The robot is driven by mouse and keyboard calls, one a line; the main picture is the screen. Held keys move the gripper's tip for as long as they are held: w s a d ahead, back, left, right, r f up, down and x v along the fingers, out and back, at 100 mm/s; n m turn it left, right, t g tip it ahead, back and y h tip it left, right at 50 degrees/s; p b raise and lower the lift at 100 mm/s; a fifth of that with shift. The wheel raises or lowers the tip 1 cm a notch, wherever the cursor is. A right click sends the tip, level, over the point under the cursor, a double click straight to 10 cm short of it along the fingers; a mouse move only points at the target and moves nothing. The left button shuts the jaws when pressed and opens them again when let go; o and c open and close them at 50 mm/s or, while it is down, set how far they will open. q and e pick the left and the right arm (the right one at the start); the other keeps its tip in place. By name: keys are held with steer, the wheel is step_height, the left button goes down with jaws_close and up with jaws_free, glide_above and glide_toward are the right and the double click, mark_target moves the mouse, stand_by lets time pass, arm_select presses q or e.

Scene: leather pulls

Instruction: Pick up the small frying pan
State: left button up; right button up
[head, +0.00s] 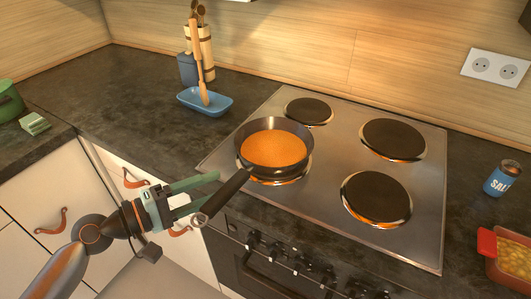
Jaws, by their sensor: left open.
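The small frying pan (273,147) sits on the front left burner of the stove, dark-rimmed with an orange-brown inside. Its black handle (226,192) points toward the lower left, out past the stove's front edge. My left gripper (214,195) is open, with its green fingers at the handle, one on the far side and one near the handle's end. I cannot tell whether the fingers touch the handle. My right gripper is not in view.
The steel stove (333,138) has other burners, which are bare. A blue tray (205,103) with a wooden utensil stands left of the stove. A blue salt can (502,178) and a red-handled dish (507,257) are at the right. Oven knobs (300,265) line the front below.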

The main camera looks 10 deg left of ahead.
mark_target(225, 184)
arm_select(q)
steer(key=x, duration=0.2)
steer(key=p+x, duration=0.1)
steer(key=x, duration=0.1)
steer(key=shift+s+d+r, duration=0.1)
steer(key=shift+d, duration=0.3)
steer(key=shift+d+p, duration=0.2)
steer(key=shift+p, duration=0.1)
steer(key=shift+c, duration=0.2)
jaws_close()
stand_by(0.5)
steer(key=shift+w, duration=0.2)
